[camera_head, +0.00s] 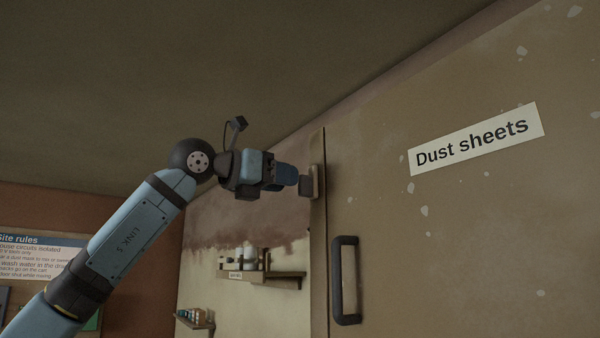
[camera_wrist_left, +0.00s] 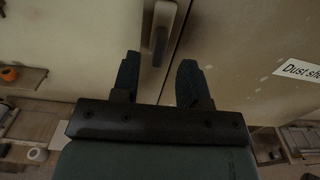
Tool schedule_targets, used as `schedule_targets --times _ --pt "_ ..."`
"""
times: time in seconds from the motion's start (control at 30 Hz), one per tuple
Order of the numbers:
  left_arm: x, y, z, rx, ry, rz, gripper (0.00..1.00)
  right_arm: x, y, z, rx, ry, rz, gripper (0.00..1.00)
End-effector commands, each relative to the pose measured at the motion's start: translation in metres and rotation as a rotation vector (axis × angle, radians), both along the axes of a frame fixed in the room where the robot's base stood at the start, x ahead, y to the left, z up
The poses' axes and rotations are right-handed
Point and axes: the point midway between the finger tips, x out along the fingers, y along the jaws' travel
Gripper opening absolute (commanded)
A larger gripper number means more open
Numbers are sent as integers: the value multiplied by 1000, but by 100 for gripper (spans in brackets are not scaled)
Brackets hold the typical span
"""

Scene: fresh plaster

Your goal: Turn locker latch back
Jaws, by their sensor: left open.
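The locker (camera_head: 450,230) is a large brown door front with a "Dust sheets" label. Its latch (camera_head: 306,187) sits at the left edge of the front, a dark grey lever on a pale plate. In the left wrist view the latch (camera_wrist_left: 160,42) hangs roughly straight down, its lower end in line with the gap between my fingers. My left gripper (camera_head: 287,175) is open just left of the latch. In the wrist view both fingers of the left gripper (camera_wrist_left: 158,72) stand apart with nothing gripped. I cannot tell whether a finger touches the lever. My right gripper is out of view.
A dark vertical handle (camera_head: 346,280) stands out from the locker below the latch. Behind, a wall shelf (camera_head: 262,276) holds bottles, and a lower shelf (camera_head: 194,321) holds small items. A site rules board (camera_head: 40,255) hangs at left. The space above my arm is clear.

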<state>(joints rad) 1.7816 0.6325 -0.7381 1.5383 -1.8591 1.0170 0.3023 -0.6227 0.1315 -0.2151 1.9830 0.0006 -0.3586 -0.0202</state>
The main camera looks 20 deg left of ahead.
Motion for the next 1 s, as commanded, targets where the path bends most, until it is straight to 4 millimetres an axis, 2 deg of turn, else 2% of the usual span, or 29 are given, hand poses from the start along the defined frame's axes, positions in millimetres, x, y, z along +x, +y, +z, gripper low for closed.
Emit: schedule_targets --times 0.03,0.13,0.3,0.63,0.67,0.83,1.0 --pt "8 -7 4 0 1 -2 40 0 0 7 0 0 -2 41" --pt "20 -16 3 -1 1 -1 40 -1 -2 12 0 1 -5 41" --pt "32 -25 1 -1 1 -2 40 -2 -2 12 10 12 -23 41" --pt "35 -27 0 -1 -1 -1 40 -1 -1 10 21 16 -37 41" --pt "35 -27 0 -1 -1 -1 38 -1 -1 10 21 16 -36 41" --pt "35 -27 0 -1 -1 -1 0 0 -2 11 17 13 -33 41" --pt "35 -27 0 0 -3 -1 0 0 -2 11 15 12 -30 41"
